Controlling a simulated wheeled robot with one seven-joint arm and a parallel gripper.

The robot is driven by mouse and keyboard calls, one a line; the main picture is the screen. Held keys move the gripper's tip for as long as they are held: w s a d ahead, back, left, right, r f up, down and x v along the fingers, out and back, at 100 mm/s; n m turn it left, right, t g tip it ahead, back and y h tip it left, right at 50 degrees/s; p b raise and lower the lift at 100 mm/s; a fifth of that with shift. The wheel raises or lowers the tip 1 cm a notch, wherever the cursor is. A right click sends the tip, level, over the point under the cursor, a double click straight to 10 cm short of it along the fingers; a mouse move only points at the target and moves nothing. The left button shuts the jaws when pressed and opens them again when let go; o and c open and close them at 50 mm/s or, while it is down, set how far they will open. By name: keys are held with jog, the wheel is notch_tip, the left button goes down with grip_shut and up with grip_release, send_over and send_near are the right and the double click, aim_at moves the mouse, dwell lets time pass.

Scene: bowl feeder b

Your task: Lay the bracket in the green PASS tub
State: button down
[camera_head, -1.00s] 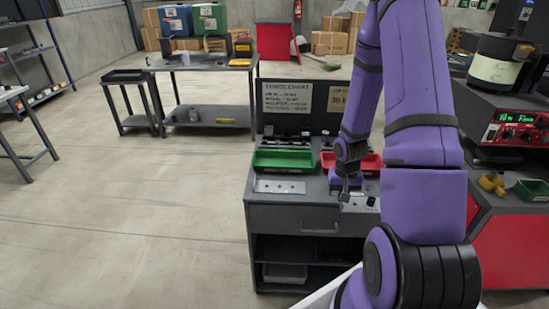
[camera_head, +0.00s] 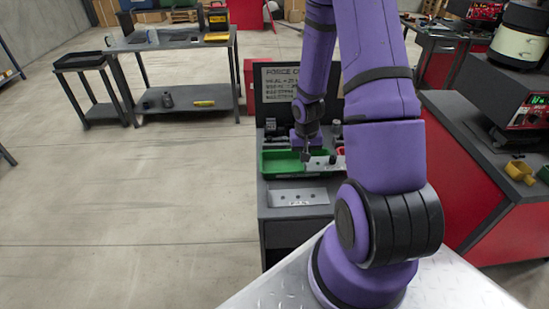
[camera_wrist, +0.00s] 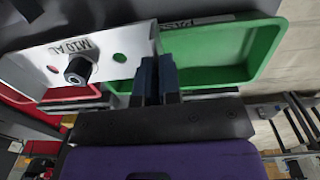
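The bracket (camera_wrist: 115,62) is a pale metal plate marked "M10 AL", with holes and a dark bolt or stud on its face. My gripper (camera_wrist: 157,72) is shut on its edge in the wrist view. The green PASS tub (camera_wrist: 270,45) is empty where I can see into it, and lies just right of the fingers in that view. In the head view my gripper (camera_head: 306,157) and the bracket (camera_head: 323,163) are at the right end of the green tub (camera_head: 280,170), the bracket raised off the bench. The contact between fingers and bracket is partly hidden.
A red tub (camera_head: 341,151) sits right of the green one, mostly hidden by my arm; it also shows behind the bracket in the wrist view (camera_wrist: 70,93). A flat plate with holes (camera_head: 298,197) lies on the bench in front. A dark sign board (camera_head: 283,82) stands behind.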

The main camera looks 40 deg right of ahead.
jog(key=w+a, duration=0.2)
jog(key=w, duration=0.1)
jog(key=w+a, duration=0.2)
jog(key=w, duration=0.2)
jog(key=w+a+f, duration=0.1)
jog(key=w+a, duration=0.1)
jog(key=w, duration=0.1)
jog(key=shift+w+a, duration=0.2)
jog(key=shift+w, duration=0.05)
jog(key=shift+w+a+f, duration=0.1)
jog(key=shift+w+f, duration=0.05)
jog(key=shift+f, duration=1.7)
jog(key=shift+f, duration=0.6)
jog(key=c, duration=1.3)
grip_release()
